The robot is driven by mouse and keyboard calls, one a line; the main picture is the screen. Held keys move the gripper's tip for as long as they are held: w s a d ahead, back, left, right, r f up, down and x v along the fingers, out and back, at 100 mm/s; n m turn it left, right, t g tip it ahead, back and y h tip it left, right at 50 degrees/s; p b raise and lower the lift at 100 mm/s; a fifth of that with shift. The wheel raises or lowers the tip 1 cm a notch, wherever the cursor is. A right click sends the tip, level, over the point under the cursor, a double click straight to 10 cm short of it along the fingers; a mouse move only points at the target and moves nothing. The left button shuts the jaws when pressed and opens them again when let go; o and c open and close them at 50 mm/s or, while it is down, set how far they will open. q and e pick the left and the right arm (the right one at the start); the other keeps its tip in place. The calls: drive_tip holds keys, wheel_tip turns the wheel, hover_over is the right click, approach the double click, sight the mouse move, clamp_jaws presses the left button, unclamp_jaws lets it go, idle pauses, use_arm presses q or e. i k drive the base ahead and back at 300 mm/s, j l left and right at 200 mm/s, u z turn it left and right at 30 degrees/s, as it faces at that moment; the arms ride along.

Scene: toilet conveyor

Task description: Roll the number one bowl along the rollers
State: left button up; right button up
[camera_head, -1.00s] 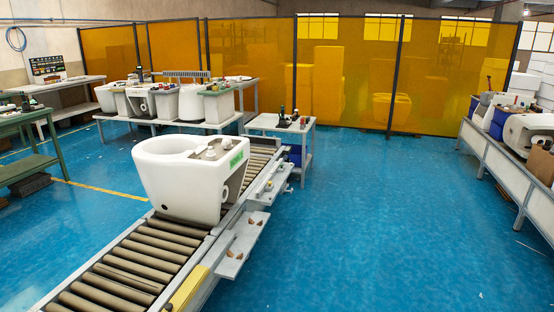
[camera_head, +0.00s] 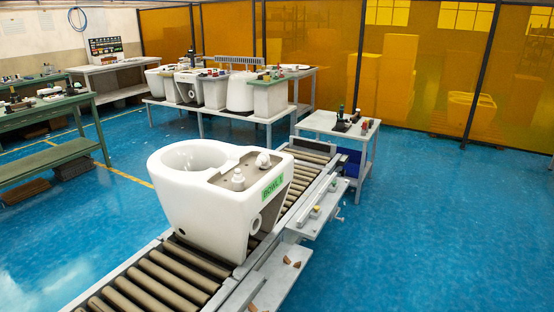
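The white toilet bowl (camera_head: 220,205) stands upright on the roller conveyor, left of the picture's middle. A green label (camera_head: 272,187) on its side reads "BOWL 1". Its round opening faces up toward the back left, and small white fittings sit on its flat deck. The conveyor rollers (camera_head: 165,277) show in front of the bowl and again behind it, running from the lower left to the back right. The rollers under the bowl are hidden. Neither of my grippers shows in the head view.
A small table (camera_head: 340,127) with bottles stands at the conveyor's far end. Metal side shelves (camera_head: 285,277) run along the conveyor's right side. A long bench (camera_head: 215,108) with more white bowls stands behind. A green workbench (camera_head: 45,107) is at left. Blue floor at right is clear.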

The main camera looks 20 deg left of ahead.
sight(213, 195)
drive_tip(key=i, duration=1)
drive_tip(key=u, duration=0.2)
